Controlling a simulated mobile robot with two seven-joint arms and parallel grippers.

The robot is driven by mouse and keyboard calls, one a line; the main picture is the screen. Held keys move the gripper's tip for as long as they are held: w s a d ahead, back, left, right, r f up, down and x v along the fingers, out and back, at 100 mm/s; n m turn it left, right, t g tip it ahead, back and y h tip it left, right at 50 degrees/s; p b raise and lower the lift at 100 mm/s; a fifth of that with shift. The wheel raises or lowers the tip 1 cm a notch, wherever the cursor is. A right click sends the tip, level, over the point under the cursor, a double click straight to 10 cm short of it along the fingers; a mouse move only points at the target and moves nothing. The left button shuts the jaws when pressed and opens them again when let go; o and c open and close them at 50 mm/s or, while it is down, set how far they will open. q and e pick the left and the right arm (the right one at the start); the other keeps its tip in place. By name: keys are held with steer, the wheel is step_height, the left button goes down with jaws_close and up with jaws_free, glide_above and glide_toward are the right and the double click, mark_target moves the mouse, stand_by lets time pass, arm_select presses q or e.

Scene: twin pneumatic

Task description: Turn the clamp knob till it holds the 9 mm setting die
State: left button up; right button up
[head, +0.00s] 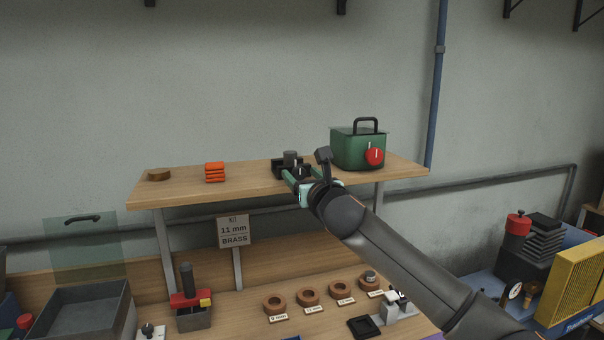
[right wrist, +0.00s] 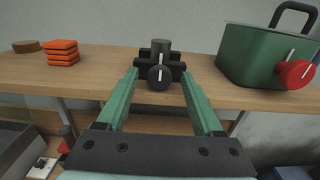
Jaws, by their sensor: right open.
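The clamp (head: 277,168) is a small black block on the wooden shelf, with a grey cylinder (head: 290,157) standing in it, seemingly the setting die. Its black clamp knob (head: 300,172) with a white pointer line faces me. In the right wrist view the knob (right wrist: 160,77) sits between and beyond the fingertips, its pointer nearly upright. I cannot tell whether the fingertips touch the knob. My left gripper is not in view.
On the shelf (head: 240,186), a green box (head: 350,150) with a red knob (head: 374,156) stands right of the clamp; orange blocks (head: 215,172) and a brown disc (head: 159,175) lie left. Below are a sign (head: 233,231), labelled rings (head: 274,304) and a grey tray (head: 85,312).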

steer(key=shift+w+a, duration=0.1)
steer(key=shift+w, duration=0.1)
steer(key=shift+c, duration=0.2)
jaws_close()
stand_by(0.4)
